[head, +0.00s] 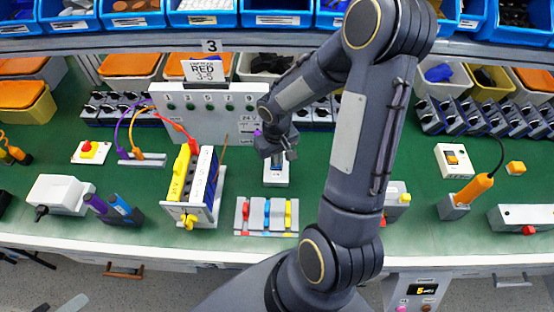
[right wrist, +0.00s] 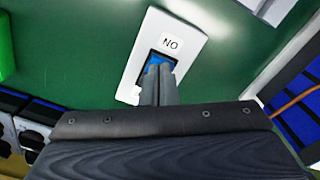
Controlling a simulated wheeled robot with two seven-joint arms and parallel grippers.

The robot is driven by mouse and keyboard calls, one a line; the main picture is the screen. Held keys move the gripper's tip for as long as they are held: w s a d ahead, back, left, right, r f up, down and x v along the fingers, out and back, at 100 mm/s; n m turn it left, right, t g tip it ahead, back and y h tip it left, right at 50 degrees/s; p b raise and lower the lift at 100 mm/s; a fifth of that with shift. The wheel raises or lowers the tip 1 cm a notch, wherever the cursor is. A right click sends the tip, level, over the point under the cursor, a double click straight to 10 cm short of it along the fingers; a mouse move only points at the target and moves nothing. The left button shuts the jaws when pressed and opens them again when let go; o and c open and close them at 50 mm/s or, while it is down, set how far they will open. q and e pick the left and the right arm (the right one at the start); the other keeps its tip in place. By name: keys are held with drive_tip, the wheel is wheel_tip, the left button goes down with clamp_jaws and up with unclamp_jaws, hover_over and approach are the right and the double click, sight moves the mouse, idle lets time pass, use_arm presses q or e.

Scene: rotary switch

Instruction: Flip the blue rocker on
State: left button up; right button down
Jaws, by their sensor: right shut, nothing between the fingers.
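The blue rocker (right wrist: 161,60) sits in a white switch plate marked NO (right wrist: 178,33), which shows in the right wrist view. In the head view the white switch housing (head: 276,177) stands on the green bench, just below my right gripper (head: 277,154). My right gripper is shut and empty. In the right wrist view its fingertips (right wrist: 159,71) overlap the near part of the rocker and hide some of it. I cannot tell whether they touch it or which way the rocker is tilted. My left gripper is not in view.
A yellow and white terminal block (head: 190,188) stands to the left. A plate with red, blue and yellow levers (head: 267,233) lies in front of the switch. A grey panel (head: 205,125) stands behind. My right arm covers the bench right of the switch.

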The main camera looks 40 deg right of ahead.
drive_tip(key=shift+f, duration=0.2)
drive_tip(key=shift+r, duration=0.2)
drive_tip(key=shift+r+p, duration=2.45)
drive_tip(key=shift+r, duration=0.9)
drive_tip(key=s+a+r+t+y, duration=0.2)
drive_tip(key=s+a+r, duration=0.3)
drive_tip(key=s+r, duration=0.2)
drive_tip(key=s+a+r+t+y, duration=0.1)
drive_tip(key=s+a+r+t, duration=0.2)
drive_tip(key=r, duration=0.7)
drive_tip(key=s+a, duration=0.2)
drive_tip(key=s, duration=0.1)
drive_tip(key=shift+s+a+r+t+y, duration=0.15)
drive_tip(key=shift+s+a+t+y, duration=0.15)
drive_tip(key=shift+s+y, duration=0.1)
